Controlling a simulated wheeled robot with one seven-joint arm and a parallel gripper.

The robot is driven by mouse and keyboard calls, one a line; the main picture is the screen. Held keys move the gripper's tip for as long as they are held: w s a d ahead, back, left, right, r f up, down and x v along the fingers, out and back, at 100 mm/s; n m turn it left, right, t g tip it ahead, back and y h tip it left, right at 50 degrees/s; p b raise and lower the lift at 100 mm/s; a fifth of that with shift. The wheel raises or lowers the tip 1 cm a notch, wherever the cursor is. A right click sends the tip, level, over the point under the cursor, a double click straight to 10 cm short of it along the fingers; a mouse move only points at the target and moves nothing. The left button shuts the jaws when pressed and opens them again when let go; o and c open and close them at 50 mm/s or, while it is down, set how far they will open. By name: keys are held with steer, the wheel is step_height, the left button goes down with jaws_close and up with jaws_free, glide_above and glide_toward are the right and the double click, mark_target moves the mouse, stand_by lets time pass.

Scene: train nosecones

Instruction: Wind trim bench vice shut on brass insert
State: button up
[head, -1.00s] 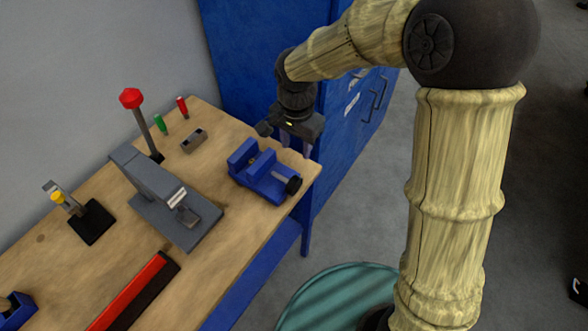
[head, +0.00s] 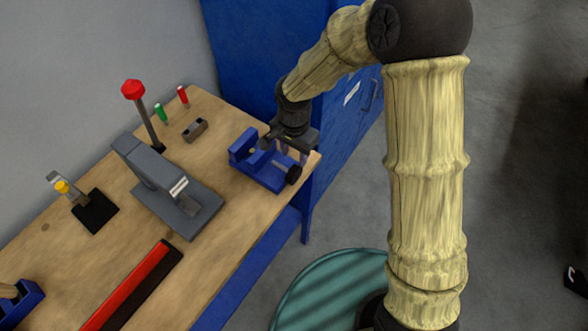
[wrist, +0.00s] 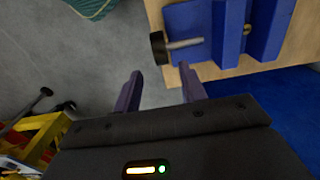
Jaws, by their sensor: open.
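The blue bench vice (head: 250,168) sits near the bench's right end. Contact with the handle is not seen.
A blue cabinet (head: 265,60) stands beyond the bench's end. Open floor (head: 340,200) lies right of the bench.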

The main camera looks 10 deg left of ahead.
mark_target(294, 169)
step_height(294, 169, down, 10)
steer(key=shift+r+p, duration=0.25)
steer(key=shift+p, duration=0.4)
jaws_close()
